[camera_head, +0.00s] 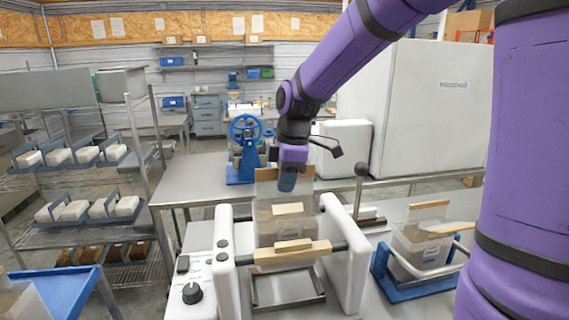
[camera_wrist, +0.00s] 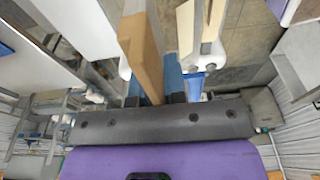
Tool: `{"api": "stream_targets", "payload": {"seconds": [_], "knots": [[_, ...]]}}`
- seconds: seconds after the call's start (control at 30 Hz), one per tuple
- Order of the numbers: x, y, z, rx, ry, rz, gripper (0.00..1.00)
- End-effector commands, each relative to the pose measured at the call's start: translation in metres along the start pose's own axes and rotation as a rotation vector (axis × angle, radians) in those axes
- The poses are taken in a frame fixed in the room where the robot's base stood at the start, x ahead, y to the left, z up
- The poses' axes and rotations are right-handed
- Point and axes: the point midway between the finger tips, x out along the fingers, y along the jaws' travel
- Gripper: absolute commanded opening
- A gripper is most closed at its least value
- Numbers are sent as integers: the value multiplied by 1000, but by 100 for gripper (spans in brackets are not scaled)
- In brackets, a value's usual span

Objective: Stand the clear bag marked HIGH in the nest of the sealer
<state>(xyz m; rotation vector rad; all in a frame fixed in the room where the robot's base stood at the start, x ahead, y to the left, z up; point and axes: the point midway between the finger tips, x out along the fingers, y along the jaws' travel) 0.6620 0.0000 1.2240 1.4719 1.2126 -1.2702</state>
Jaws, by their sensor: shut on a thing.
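My gripper (camera_head: 287,181) is shut on the top edge of a clear bag (camera_head: 268,222) with a brown upper band and a pale label. The label's writing is too small to read. The bag hangs upright between the white side arms of the sealer (camera_head: 357,262), behind its wooden bar (camera_head: 293,252). The nest (camera_head: 290,304) looks like the metal-rimmed tray low between the arms. The bag's lower end is partly hidden by the bar, so I cannot tell whether it touches the nest. In the wrist view the brown band (camera_wrist: 143,50) runs between my fingers (camera_wrist: 160,92).
Another clear bag (camera_head: 423,243) stands in a blue holder (camera_head: 387,284) on the right. A blue hand press (camera_head: 244,150) stands on the bench behind. Shelves with white bags (camera_head: 59,156) are on the left.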

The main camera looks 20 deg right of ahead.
Motion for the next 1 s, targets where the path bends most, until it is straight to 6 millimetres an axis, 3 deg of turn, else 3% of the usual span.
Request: {"api": "stream_targets", "payload": {"seconds": [1.0], "knots": [[56,0,8,0,0,2,0]]}}
